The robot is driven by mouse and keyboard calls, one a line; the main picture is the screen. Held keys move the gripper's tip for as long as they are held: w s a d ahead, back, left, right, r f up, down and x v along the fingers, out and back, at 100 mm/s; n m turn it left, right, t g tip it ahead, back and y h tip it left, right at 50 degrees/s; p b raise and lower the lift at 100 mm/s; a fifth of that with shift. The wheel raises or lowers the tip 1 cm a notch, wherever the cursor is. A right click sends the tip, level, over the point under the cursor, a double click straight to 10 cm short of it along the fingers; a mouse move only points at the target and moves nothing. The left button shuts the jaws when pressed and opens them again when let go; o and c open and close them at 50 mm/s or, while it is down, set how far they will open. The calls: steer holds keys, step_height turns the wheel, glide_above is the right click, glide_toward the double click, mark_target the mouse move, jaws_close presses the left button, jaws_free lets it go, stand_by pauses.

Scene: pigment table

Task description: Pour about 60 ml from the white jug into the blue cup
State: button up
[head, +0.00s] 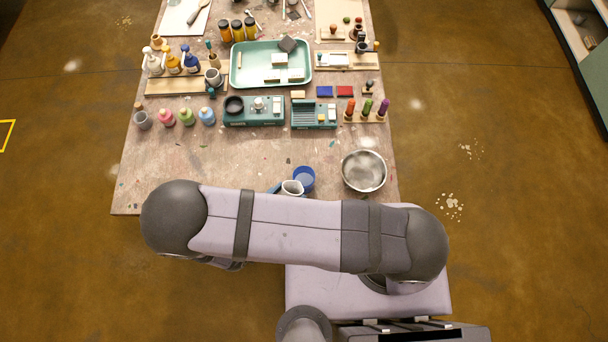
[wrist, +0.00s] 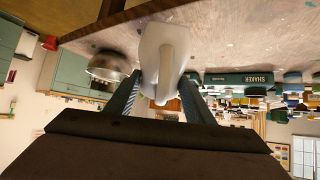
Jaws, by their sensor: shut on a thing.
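The blue cup (head: 304,178) stands on the table near its front edge, in the head view. The white jug (head: 292,188) is just in front and left of it, partly hidden behind my arm. In the wrist view the jug (wrist: 163,55) is between the two fingers of my gripper (wrist: 160,95), which is shut on it. The cup cannot be made out in the wrist view. I cannot tell the jug's exact tilt, or whether any liquid is flowing.
A metal bowl (head: 363,171) stands right of the cup; it also shows in the wrist view (wrist: 108,67). Teal devices (head: 254,111), small bottles (head: 187,117) and a green tray (head: 236,66) stand farther back. The table left of the jug is clear.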

steer(key=b, duration=0.1)
steer(key=s+a+f+t+h+b, duration=0.1)
steer(key=shift+s+f+t+b, duration=0.2)
steer(key=shift+s+t+b, duration=0.1)
steer(key=shift+b, duration=0.05)
steer(key=s+t+b, duration=0.1)
steer(key=b, duration=0.1)
steer(key=shift+s+a+h+b, duration=0.1)
steer(key=shift+a+h+b, duration=0.25)
steer(key=shift+a+h, duration=0.05)
steer(key=s+t+b, duration=0.1)
steer(key=b, duration=0.2)
steer(key=s+a+t+h+b, duration=0.1)
steer(key=b, duration=0.2)
steer(key=shift+a+f+t+h, duration=0.1)
steer(key=shift+f+t+h, duration=0.2)
steer(key=shift+f, duration=0.05)
steer(key=shift+s+a+t+b, duration=0.2)
steer(key=shift+s+t+b, duration=0.15)
steer(key=shift+b, duration=0.65)
steer(key=shift+h, duration=0.3)
